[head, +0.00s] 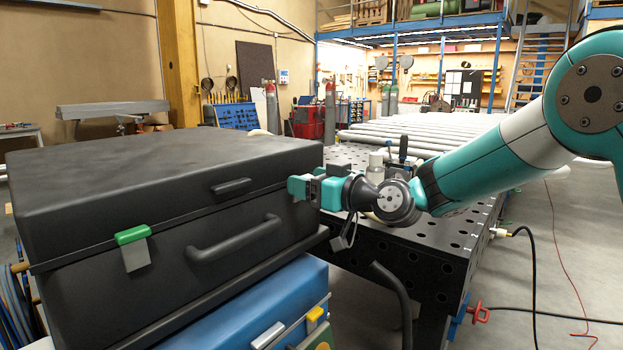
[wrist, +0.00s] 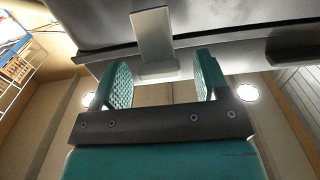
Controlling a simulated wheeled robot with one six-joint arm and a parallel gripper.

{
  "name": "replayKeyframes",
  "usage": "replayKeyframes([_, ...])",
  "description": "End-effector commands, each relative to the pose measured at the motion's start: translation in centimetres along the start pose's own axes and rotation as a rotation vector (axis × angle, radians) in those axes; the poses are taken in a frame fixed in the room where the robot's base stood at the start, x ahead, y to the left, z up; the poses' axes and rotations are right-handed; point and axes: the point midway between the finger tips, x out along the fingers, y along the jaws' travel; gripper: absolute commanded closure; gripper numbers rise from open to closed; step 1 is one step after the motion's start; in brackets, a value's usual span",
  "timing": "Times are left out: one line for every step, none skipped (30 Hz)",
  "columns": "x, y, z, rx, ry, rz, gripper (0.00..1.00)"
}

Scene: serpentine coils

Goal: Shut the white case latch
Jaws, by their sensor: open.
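A black case (head: 180,215) lies closed-looking with its handle side facing me. A light grey latch plate (wrist: 153,38) hangs from this dark case in the wrist view and ends in a wider lip near my fingers. Its exact colour is hard to tell, and in the head view my gripper hides that spot. My gripper (head: 304,188) is at the case's right front corner. In the wrist view my gripper (wrist: 162,80) is open, with the latch's end between or just beyond the two teal pads. I cannot tell whether they touch.
A green-topped latch (head: 133,247) sticks out at the case's left front, and a handle (head: 235,240) juts out mid-front. A blue case (head: 250,300) with a pale latch (head: 268,334) and a yellow latch (head: 315,314) lies below. A perforated black table (head: 440,245) stands behind my gripper.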

Motion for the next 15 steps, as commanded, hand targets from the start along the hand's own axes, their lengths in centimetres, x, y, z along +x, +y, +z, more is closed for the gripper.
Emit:
replayKeyframes([0.02, 0.0, 0.02, 0.0, 0.0, 0.0, 0.32])
replayKeyframes([0.01, 0.0, 0.02, 0.0, 0.0, 0.0, 0.32])
replayKeyframes([0.0, 0.01, 0.02, 0.0, 0.0, 0.0, 0.32])
replayKeyframes([-0.01, 0.01, 0.02, 0.0, 0.0, 0.0, 0.32])
replayKeyframes([-0.01, 0.02, 0.02, 0.0, 0.0, 0.0, 0.32])
replayKeyframes([-0.02, 0.02, 0.01, 0.0, 0.0, 0.0, 0.36])
replayKeyframes([-0.03, 0.02, 0.01, 0.0, 0.0, 0.0, 0.43])
replayKeyframes([-0.03, 0.03, 0.01, 0.0, 0.0, 0.0, 0.5])
replayKeyframes([-0.04, 0.03, 0.0, 0.0, 0.0, 0.0, 0.59])
replayKeyframes([-0.04, 0.03, 0.0, 0.0, 0.0, 0.0, 0.66])
replayKeyframes([-0.04, 0.03, 0.0, 0.0, 0.0, 0.0, 0.73])
replayKeyframes([-0.05, 0.03, 0.0, 0.0, 0.0, 0.0, 0.81])
replayKeyframes([-0.05, 0.03, 0.0, 0.0, 0.0, 0.0, 0.81])
replayKeyframes([-0.05, 0.03, -0.01, 0.0, 0.0, 0.0, 0.81])
replayKeyframes([-0.03, 0.02, -0.1, 0.0, -0.003, 0.0, 0.81])
